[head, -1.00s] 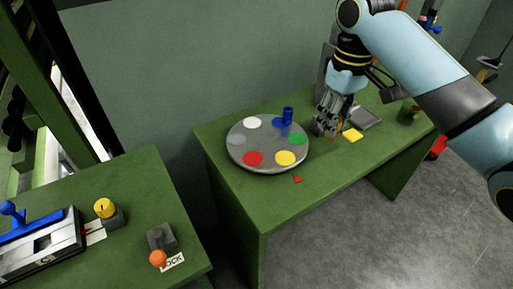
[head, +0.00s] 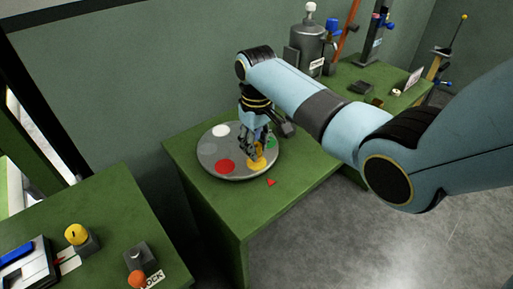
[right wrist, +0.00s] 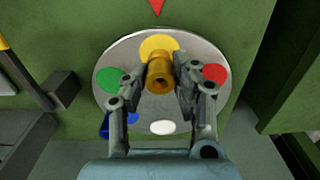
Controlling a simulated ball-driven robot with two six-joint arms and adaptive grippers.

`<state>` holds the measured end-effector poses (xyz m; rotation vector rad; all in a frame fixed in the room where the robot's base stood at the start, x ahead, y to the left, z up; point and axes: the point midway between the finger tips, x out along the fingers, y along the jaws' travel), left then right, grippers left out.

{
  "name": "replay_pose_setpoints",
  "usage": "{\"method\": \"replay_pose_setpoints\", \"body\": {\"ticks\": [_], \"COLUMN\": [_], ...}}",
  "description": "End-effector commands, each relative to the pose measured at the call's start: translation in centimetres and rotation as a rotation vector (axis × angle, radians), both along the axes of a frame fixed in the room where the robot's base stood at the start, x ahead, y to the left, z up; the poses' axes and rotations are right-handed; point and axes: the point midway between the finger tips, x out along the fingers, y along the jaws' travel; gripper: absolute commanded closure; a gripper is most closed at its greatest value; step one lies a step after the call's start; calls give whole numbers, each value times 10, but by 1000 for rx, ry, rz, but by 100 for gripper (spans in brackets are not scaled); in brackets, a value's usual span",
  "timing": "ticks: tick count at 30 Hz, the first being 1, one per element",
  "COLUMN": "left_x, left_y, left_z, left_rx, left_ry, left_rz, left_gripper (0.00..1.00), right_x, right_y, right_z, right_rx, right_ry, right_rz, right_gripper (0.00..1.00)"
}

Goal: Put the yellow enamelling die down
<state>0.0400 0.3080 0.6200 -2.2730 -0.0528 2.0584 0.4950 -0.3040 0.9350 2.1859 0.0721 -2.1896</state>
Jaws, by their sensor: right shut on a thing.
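The yellow enamelling die (right wrist: 160,75) is a small hollow yellow cylinder, held between the fingers of my right gripper (right wrist: 162,84). In the head view, my right gripper (head: 253,151) is over the front right of the round grey disc (head: 237,175). The die is at the disc's yellow spot (head: 257,163), which also shows in the right wrist view (right wrist: 158,45). I cannot tell whether the die touches the disc. A blue die (right wrist: 106,126) stands by the disc's rim in the wrist view; my arm hides it in the head view. My left gripper is out of view.
A red triangle (head: 270,182) marks the green bench (head: 205,193) in front. A grey canister (head: 306,45) stands behind my arm. Another bench with a lock lever (head: 138,265) is at lower left.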

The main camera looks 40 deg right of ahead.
Motion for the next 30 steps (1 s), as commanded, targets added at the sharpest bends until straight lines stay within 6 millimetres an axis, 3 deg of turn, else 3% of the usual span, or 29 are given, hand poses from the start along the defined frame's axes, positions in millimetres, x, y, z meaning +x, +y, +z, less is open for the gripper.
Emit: {"method": "replay_pose_setpoints", "body": {"ticks": [3,14,15,19,30], "left_x": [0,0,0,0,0], "left_y": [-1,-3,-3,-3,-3], "left_z": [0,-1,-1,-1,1], "left_rx": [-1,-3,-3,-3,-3], "left_ry": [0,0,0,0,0], "left_rz": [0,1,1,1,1], "left_gripper": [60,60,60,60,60], "right_x": [0,0,0,0,1], "right_y": [0,0,0,0,0], "right_z": [-11,-15,-15,-15,-8], "right_rx": [0,0,0,0,0], "right_ry": [-1,-1,-2,-2,-4], "right_rz": [0,0,0,0,0], "right_gripper": [100,100,70,53,50]}}
